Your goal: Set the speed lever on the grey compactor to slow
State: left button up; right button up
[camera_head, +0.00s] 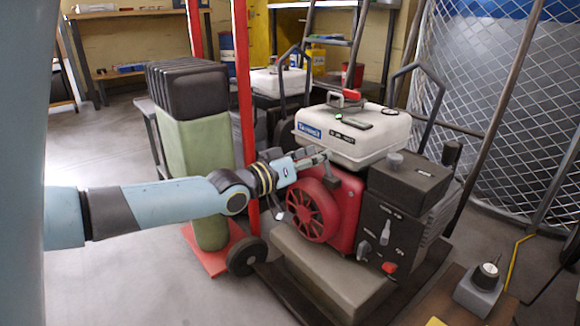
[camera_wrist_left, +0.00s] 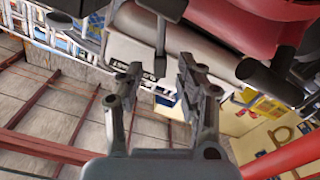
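The compactor has a white tank (camera_head: 352,134), a red round-vented housing (camera_head: 314,209) and a dark control panel (camera_head: 383,235). A pale upright lever (camera_head: 385,233) and a red knob (camera_head: 389,267) are on the panel. A small grey lever (camera_head: 329,171) stands at the top of the red housing, beside my left gripper (camera_head: 318,158). I cannot read which lever sets speed. In the left wrist view the left gripper (camera_wrist_left: 160,82) has its fingers apart, empty; a dark post (camera_wrist_left: 161,32) shows ahead of them. My right gripper is not in view.
A mesh fence (camera_head: 500,110) is at right. A small grey device (camera_head: 479,290) sits on a wooden surface at front right. The floor at left is clear.

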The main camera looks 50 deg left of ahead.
pick_arm(q)
jog(key=s, duration=0.9)
jog(key=shift+a, duration=0.35)
